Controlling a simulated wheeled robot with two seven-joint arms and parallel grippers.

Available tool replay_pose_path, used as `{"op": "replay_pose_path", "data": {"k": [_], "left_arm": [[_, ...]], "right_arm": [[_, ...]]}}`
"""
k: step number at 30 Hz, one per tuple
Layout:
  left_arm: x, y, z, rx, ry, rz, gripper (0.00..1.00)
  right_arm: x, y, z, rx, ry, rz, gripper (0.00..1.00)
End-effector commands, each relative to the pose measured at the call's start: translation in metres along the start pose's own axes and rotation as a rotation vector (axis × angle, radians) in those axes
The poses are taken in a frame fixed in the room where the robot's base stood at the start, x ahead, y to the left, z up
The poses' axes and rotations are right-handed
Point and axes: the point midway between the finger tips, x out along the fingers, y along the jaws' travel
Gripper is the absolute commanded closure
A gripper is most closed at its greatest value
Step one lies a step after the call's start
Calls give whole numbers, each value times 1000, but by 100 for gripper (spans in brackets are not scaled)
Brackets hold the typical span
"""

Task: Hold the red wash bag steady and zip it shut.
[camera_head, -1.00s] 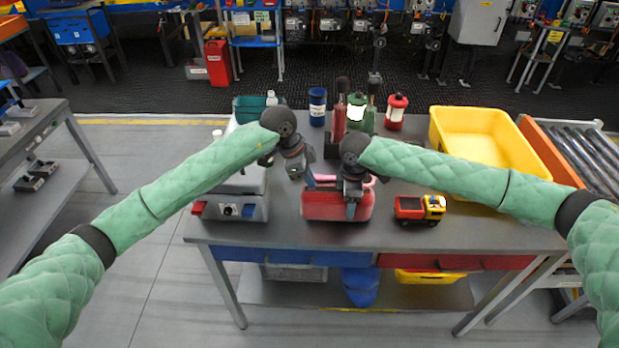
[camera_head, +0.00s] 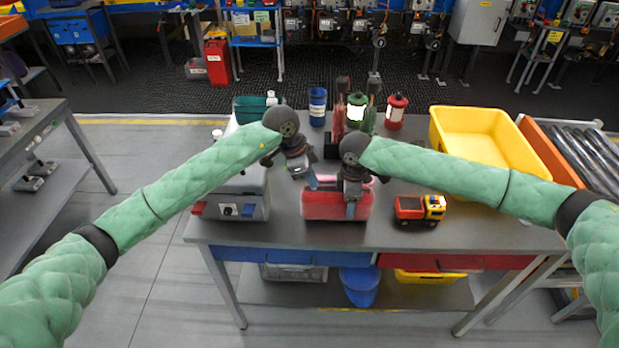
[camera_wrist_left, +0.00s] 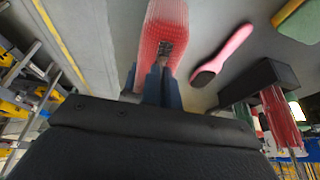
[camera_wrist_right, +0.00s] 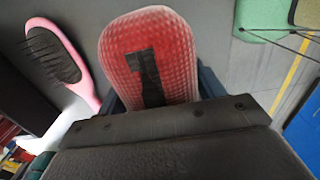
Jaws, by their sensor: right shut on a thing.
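The red wash bag (camera_head: 322,208) lies at the front middle of the table, and the left wrist view shows its ribbed top with a dark patch (camera_wrist_left: 165,48). My right gripper (camera_head: 351,208) is shut on the bag, its fingers on both sides; the right wrist view shows the bag's rounded end with a dark strip (camera_wrist_right: 147,75). My left gripper (camera_head: 312,183) is at the bag's left end, with its blue fingers (camera_wrist_left: 160,82) close together just short of the dark patch. I cannot tell whether they touch it. The zip line is not clear.
A pink brush (camera_wrist_left: 224,52) lies behind the bag. A toy truck (camera_head: 420,208) stands to the right, a grey box (camera_head: 240,205) to the left. A yellow bin (camera_head: 485,140) is at the back right. Bottles and a blue can (camera_head: 317,107) stand behind.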

Motion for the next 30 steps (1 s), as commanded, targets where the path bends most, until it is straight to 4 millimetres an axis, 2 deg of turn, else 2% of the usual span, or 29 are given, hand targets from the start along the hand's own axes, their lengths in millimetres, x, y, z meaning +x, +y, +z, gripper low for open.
{"op": "replay_pose_path", "data": {"k": [7, 15, 19, 30], "left_arm": [[11, 0, -29, 2, 1, 0, 100], [12, -1, -30, 0, 0, -2, 100], [12, 0, -30, 0, 0, -1, 76], [8, 0, -30, 1, 0, -1, 75]], "right_arm": [[0, -2, -1, -4, 0, -1, 66], [0, -2, -1, -4, 1, -2, 66], [0, -1, -1, -3, 1, -2, 66], [0, -1, 0, -2, 0, -1, 66]]}}
